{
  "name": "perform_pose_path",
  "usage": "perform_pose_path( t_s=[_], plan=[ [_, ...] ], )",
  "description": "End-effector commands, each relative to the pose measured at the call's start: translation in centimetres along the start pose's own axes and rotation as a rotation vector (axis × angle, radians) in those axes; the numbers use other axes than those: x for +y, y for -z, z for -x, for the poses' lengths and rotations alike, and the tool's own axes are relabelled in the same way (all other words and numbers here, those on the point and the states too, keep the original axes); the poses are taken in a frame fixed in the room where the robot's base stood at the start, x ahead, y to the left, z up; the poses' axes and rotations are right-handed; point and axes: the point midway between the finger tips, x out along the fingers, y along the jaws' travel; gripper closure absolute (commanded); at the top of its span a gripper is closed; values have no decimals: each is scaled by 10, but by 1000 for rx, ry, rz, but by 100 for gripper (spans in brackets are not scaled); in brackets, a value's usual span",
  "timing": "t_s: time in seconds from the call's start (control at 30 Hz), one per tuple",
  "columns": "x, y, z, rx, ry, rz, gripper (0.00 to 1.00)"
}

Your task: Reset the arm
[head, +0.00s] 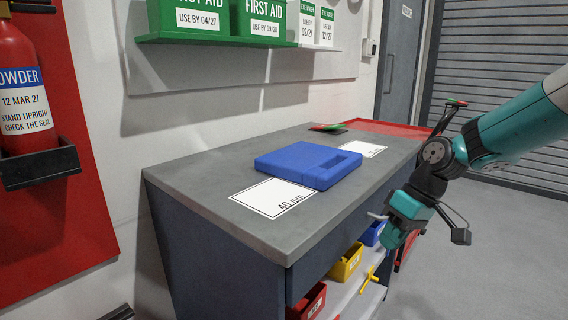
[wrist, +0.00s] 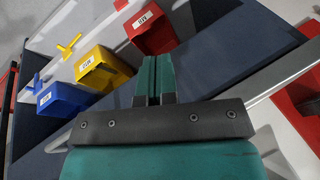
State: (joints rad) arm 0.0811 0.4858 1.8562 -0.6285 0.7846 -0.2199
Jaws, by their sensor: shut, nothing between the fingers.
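My arm comes in from the right edge in the head view, teal and black. My gripper (head: 391,246) hangs off the right front of the grey bench (head: 190,190), below its top, pointing down and left. In the wrist view my gripper (wrist: 154,62) shows two teal fingers pressed together with nothing between them. It is empty and apart from the bins, as far as the views show.
A blue case (head: 307,163) lies on the bench between white labelled cards (head: 270,197). Red (head: 307,302), yellow (head: 345,263) and blue (head: 372,233) bins sit on the shelf below. A fire extinguisher (head: 22,90) hangs at left. Open floor lies to the right.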

Motion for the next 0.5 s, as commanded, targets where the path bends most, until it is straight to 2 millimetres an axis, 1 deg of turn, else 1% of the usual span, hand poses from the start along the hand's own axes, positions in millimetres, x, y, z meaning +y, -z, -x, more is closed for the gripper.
perform_pose_path(
  t_s=[0.03, 0.07, 0.1, 0.17, 0.2, 0.3, 0.4, 0.5],
  plan=[
    [-35, -10, 10, -1, -13, 12, 100],
    [-52, -17, 14, -3, -20, 14, 100],
    [-75, -28, 19, -5, -27, 17, 100],
    [-105, -46, 24, -7, -39, 20, 100],
    [-122, -58, 26, -7, -45, 22, 100],
    [-154, -88, 28, -6, -59, 25, 100],
    [-178, -116, 28, -5, -69, 29, 100],
    [-196, -142, 26, -3, -77, 34, 100]
  ],
)
